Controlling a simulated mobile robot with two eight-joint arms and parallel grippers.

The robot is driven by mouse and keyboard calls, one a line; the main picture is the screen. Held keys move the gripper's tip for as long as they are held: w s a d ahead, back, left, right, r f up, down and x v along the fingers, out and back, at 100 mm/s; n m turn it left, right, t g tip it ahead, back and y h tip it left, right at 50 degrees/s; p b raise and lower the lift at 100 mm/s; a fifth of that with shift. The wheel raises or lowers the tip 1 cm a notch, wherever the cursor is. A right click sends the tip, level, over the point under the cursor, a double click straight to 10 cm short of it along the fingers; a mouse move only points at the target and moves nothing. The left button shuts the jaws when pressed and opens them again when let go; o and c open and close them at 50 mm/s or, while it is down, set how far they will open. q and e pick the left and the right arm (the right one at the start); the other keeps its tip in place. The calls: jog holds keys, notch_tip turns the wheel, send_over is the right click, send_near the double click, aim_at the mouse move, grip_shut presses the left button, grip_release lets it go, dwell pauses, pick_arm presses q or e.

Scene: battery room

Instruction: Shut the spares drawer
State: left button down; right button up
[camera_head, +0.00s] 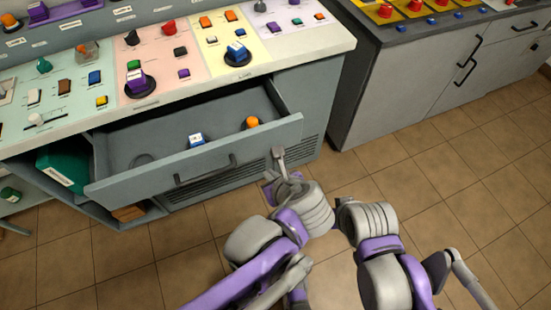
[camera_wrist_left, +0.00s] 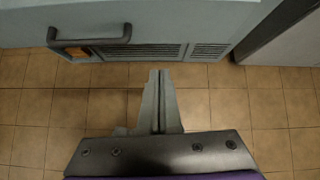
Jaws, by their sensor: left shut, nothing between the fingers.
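The grey spares drawer (camera_head: 135,186) stands pulled out from the cabinet under the control panel. Its front carries a dark bar handle (camera_head: 205,172), which also shows at the upper left of the left wrist view (camera_wrist_left: 90,37). Inside lie a blue-and-white piece (camera_head: 196,139) and an orange-topped piece (camera_head: 252,122). My left gripper (camera_head: 278,155) is shut and empty, at the right end of the drawer front, right of the handle. In the left wrist view its fingers (camera_wrist_left: 158,75) point toward the cabinet. I cannot tell whether they touch the front.
The control panel (camera_head: 325,42) with knobs and switches overhangs the drawer. An open shelf with a green box (camera_head: 62,168) is at left. Another grey cabinet (camera_head: 395,90) stands at right, across a gap. The tiled floor (camera_head: 450,170) is clear at right.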

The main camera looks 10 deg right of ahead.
pick_arm(q)
jog(key=d+m, duration=0.1)
jog(key=b, duration=0.3)
send_near(257, 151)
jog(key=x, duration=0.5)
jog(key=shift+s+f, duration=0.35)
jog(key=shift+s, duration=0.05)
jog(key=shift+w+a, duration=0.1)
jog(key=shift+w, duration=0.5)
jog(key=w+a, duration=0.2)
jog(key=w, duration=0.5)
jog(key=w+a+b, duration=0.1)
jog(key=w+a, duration=0.1)
jog(key=w, duration=0.5)
jog(key=w+a, duration=0.2)
jog(key=w, duration=0.5)
jog(key=shift+w, duration=0.15)
jog(key=shift+w+a, duration=0.2)
jog(key=shift+w, duration=0.45)
jog(key=shift+w+r, duration=0.1)
jog(key=shift+r, duration=0.05)
jog(key=shift+w+a, duration=0.1)
